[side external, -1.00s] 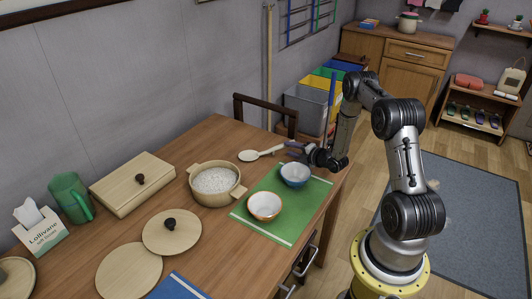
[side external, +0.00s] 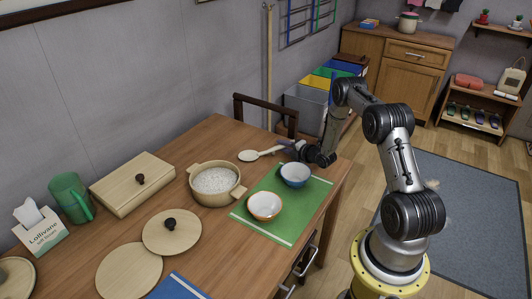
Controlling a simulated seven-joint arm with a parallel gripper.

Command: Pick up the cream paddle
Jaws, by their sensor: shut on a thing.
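The cream paddle (side external: 255,155) lies on the wooden table behind the pot, its rounded head toward the left and its handle toward the right. My gripper (side external: 288,146) is at the handle's right end and is shut on it. The fingers are small in this view and partly hide the end of the handle. The paddle looks to be at or very near the table top; I cannot tell whether it is clear of it.
A pot of white grains (side external: 215,181) stands left of the paddle. A blue bowl (side external: 295,173) and an orange-rimmed bowl (side external: 264,205) sit on a green mat (side external: 285,229) in front. A chair back (side external: 262,111) rises behind the table edge.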

